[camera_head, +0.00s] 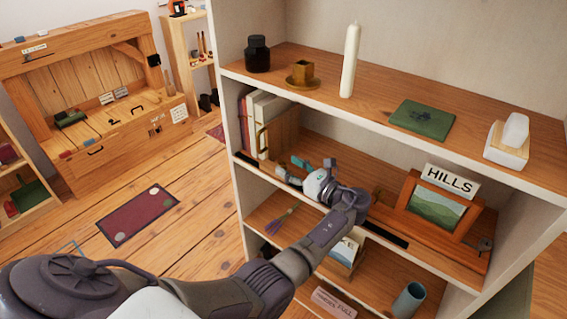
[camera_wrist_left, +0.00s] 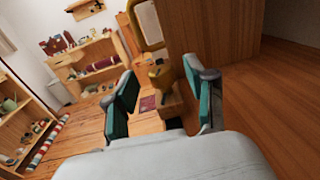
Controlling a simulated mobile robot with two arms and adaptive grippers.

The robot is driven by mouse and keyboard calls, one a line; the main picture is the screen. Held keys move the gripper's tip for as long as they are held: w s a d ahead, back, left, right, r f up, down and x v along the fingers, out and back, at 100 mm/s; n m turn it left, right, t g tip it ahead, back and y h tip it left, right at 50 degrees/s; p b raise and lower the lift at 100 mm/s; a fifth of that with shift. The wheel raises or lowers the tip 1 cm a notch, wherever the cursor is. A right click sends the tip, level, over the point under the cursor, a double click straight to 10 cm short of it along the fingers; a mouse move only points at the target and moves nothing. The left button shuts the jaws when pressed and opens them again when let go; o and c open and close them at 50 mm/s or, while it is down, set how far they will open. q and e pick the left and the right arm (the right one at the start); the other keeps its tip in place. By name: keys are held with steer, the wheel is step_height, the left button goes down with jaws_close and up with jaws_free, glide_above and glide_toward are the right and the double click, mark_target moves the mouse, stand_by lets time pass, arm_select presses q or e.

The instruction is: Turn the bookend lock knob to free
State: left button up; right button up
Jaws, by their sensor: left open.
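A brass-yellow knob (camera_wrist_left: 161,77) shows low beside the panel, ahead of the space between my teal finger pads. My left gripper (camera_head: 290,168) is open and empty over the middle shelf, in front of the bookend; its fingers (camera_wrist_left: 161,98) stand apart. The knob's setting cannot be read. My right gripper is out of view.
A framed picture (camera_head: 437,209) with a HILLS sign (camera_head: 450,181) stands right on the same shelf. The upper shelf holds a candle (camera_head: 350,60), a brass holder (camera_head: 302,76) and a green book (camera_head: 422,119). The bookcase's left side panel (camera_head: 229,115) bounds the shelf.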

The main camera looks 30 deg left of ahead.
arm_select(q)
steer(key=d, duration=0.3)
steer(key=s+d, duration=0.1)
steer(key=d, duration=0.5)
steer(key=shift+s, duration=0.25)
steer(key=shift+a, duration=0.1)
